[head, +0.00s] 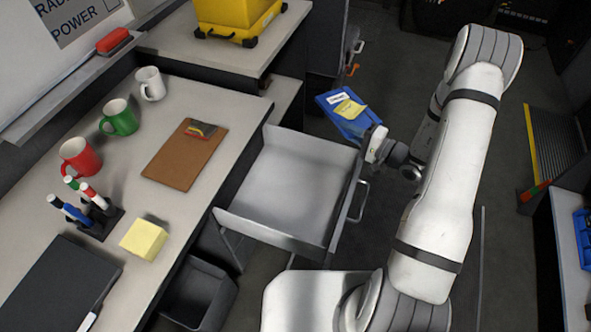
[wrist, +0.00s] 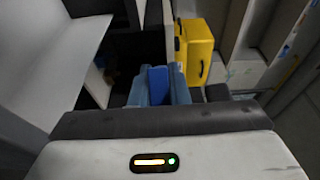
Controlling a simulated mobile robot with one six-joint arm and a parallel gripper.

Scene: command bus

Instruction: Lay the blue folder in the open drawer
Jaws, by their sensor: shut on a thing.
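The blue folder (head: 340,117) with white and yellow labels is held by my gripper (head: 377,142) in the head view. It is beyond the upper right corner of the drawer, over the floor and apart from the drawer. In the wrist view a blue shape, likely the folder (wrist: 158,85), shows between the fingers of my gripper (wrist: 158,90). The open drawer (head: 290,185) is pulled out from the desk, grey and empty, with a handle on its right front. The fingertips are mostly hidden in the head view.
The desk (head: 120,185) carries a clipboard (head: 181,158), several mugs, a pen holder (head: 98,220), a yellow note block (head: 144,238) and a dark pad. A yellow case (head: 235,18) stands on the far counter. A dark bin (head: 200,293) is below the desk. Floor right of the drawer is partly clear.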

